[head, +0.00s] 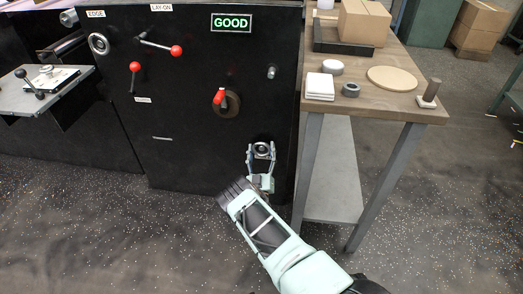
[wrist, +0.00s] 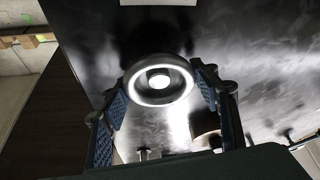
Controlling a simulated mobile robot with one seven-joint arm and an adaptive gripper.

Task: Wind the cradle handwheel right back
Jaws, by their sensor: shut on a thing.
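A small round handwheel (head: 262,149) with a pale metal rim sits low on the right of the black machine front. My gripper (head: 261,154) reaches up to it from below, one finger on each side of the rim. In the wrist view the handwheel (wrist: 158,101) shows as a bright ring with a round hub. The blue-padded fingers of my gripper (wrist: 160,90) are shut on it at its left and right. No label for this wheel can be read. A second handwheel (head: 99,44) sits at the upper left under the EDGE label.
The machine front (head: 180,115) also carries several levers, including a red-handled one (head: 219,97) on a round boss. A lit GOOD sign (head: 231,23) is above. A wooden bench (head: 400,98) with boxes and rolls stands close on the right. The speckled floor in front is clear.

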